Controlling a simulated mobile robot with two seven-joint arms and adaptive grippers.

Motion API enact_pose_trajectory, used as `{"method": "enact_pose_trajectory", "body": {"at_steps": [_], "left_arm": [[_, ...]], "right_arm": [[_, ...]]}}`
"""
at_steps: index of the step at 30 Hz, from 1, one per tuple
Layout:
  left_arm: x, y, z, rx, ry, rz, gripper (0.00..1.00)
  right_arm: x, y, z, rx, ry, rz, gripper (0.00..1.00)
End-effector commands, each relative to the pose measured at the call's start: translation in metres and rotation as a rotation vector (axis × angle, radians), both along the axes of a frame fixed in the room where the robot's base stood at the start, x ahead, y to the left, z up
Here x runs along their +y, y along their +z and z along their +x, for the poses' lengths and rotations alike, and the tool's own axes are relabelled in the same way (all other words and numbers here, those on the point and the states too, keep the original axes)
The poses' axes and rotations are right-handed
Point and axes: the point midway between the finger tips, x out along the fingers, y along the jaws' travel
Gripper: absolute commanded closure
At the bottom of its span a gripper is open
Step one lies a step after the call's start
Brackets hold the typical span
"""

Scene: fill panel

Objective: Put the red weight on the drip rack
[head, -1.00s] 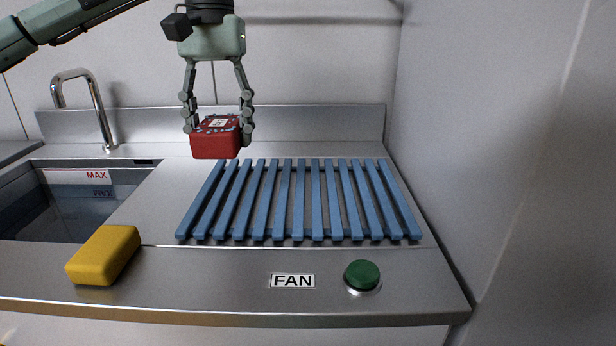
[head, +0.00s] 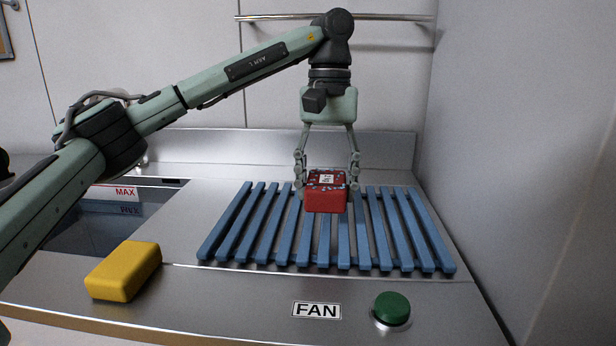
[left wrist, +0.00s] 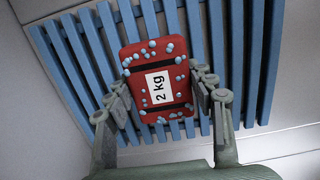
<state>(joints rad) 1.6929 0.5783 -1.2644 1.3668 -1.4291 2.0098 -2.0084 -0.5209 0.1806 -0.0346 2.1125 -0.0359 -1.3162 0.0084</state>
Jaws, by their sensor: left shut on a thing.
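The red weight (head: 326,198) is a block with a white label and pale blue droplets on top. In the left wrist view the weight (left wrist: 172,62) has a label reading "2 kg". My left gripper (head: 327,181) points down and is shut on the weight, one finger on each side. The blue slatted drip rack (head: 285,230) lies on the steel counter, and it also fills much of the left wrist view (left wrist: 265,60). The weight is over the middle of the rack. I cannot tell whether it touches the slats. My right gripper is not in view.
A yellow block (head: 124,270) lies on the counter left of the rack. A green button (head: 391,309) and a FAN label (head: 316,310) are at the front. A sink (head: 90,225) with a MAX mark is at the left. A wall (head: 530,150) stands close on the right.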

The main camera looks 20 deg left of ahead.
Motion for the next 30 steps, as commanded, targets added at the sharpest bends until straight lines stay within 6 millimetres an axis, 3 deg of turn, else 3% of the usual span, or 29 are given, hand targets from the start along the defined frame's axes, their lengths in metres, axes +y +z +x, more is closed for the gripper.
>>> {"method": "enact_pose_trajectory", "body": {"at_steps": [5,15,26,27,30], "left_arm": [[-0.001,-0.001,0.001,-0.006,0.002,-0.003,1.0],[-0.001,-0.035,0.001,-0.006,0.002,-0.003,1.0],[-0.001,-0.039,0.001,-0.007,0.001,-0.003,1.0],[-0.001,-0.043,0.001,-0.001,0.002,0.001,0.42],[-0.001,-0.043,0.001,-0.001,0.002,0.001,0.3]], "right_arm": [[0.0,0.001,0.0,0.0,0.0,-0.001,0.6],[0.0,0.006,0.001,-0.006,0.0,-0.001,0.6],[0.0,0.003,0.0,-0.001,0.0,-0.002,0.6],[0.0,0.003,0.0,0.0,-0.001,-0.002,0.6],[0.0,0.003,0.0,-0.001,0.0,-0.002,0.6]]}}
